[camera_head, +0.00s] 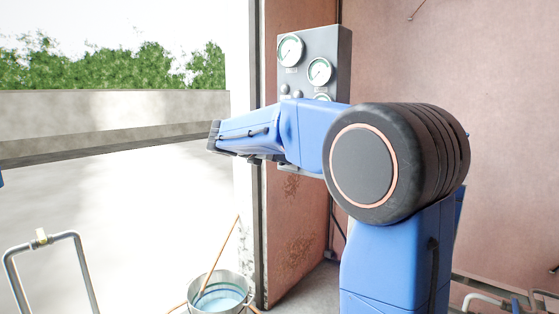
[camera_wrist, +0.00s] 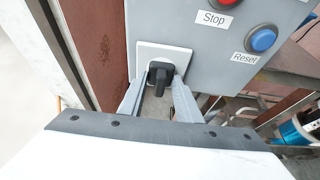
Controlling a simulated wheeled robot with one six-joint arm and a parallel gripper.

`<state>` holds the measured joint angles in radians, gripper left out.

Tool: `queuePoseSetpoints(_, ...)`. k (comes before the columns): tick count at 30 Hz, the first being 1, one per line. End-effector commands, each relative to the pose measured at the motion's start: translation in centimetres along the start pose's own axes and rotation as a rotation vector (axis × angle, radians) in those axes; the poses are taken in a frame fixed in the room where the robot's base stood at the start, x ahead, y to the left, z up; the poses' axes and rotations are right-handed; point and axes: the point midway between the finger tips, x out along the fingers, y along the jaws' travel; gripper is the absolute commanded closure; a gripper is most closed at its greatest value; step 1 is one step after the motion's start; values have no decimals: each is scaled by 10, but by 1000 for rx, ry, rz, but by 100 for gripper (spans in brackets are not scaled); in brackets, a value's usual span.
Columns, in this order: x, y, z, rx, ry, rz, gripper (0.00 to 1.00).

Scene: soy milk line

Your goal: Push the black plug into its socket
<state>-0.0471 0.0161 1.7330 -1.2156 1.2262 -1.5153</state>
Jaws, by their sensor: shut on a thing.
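The black plug (camera_wrist: 160,72) shows in the wrist view in front of a pale square socket plate (camera_wrist: 152,52) on a grey control panel (camera_wrist: 205,60). My gripper (camera_wrist: 159,80) is shut on the plug, one grey finger on each side. The plug covers the socket holes, and I cannot tell how deep it sits. A black cable hangs from the plug toward me. In the head view my blue arm reaches left in front of the panel (camera_head: 338,60), and the plug and socket are hidden there.
A red Stop button (camera_wrist: 228,2) and a blue Reset button (camera_wrist: 262,39) sit on the panel near the socket. A metal bucket (camera_head: 218,292) with a stick stands on the floor below. A bent metal pipe (camera_head: 50,243) rises at the lower left.

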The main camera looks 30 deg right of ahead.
Motion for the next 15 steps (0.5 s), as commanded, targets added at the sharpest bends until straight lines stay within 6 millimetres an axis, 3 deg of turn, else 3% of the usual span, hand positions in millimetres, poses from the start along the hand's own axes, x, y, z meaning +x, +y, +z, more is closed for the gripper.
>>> queuePoseSetpoints(8,3,0,1,0,0,0,91)
queuePoseSetpoints(9,3,0,1,0,0,0,62)
queuePoseSetpoints(11,3,0,1,0,0,0,48)
queuePoseSetpoints(15,3,0,1,0,0,0,48)
